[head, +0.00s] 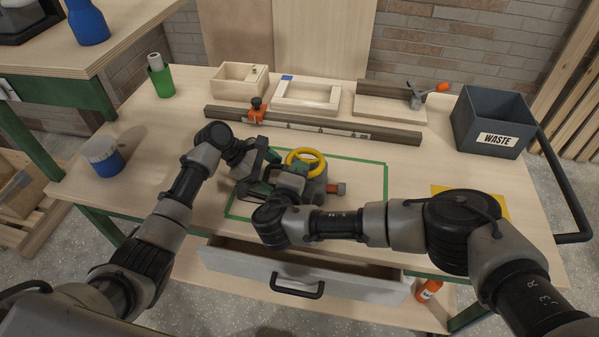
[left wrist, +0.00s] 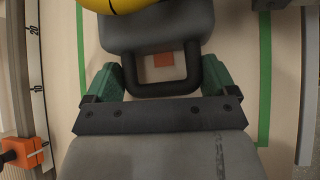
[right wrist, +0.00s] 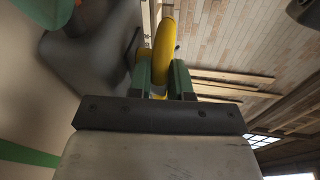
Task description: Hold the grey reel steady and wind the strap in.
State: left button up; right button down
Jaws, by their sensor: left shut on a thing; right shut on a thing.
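The grey reel (head: 316,186) sits on the bench inside a green outline, partly hidden by my grippers. It has a yellow ring (head: 322,163) on top and an orange part at its right. In the left wrist view, my left gripper (left wrist: 162,85) is shut on the reel's black loop handle (left wrist: 160,89), a green finger at each side. In the right wrist view, my right gripper (right wrist: 165,80) is shut on a yellow round part (right wrist: 163,45) of the reel. I cannot make out the strap clearly.
A long rail with an orange clamp (head: 257,109) lies behind the reel. Wooden trays (head: 306,96) stand at the back, a grey waste bin (head: 492,122) at the right. A drawer (head: 300,272) stands open in front.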

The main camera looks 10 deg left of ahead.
jog(key=shift+w+a+m+g+h, duration=0.1)
jog(key=shift+a+m+g+h, duration=0.15)
jog(key=shift+m+h, duration=0.55)
jog(key=shift+a+m+g+h, duration=0.2)
jog(key=shift+m+h, duration=0.4)
jog(key=shift+h, duration=0.3)
jog(key=c, duration=1.3)
grip_release()
jog(key=shift+c, duration=0.2)
pick_arm(q)
jog(key=shift+s+f, duration=0.1)
jog(key=shift+f, duration=0.05)
grip_shut()
pick_arm(e)
notch_tip(320, 180, up, 9)
jog(key=shift+r, duration=0.45)
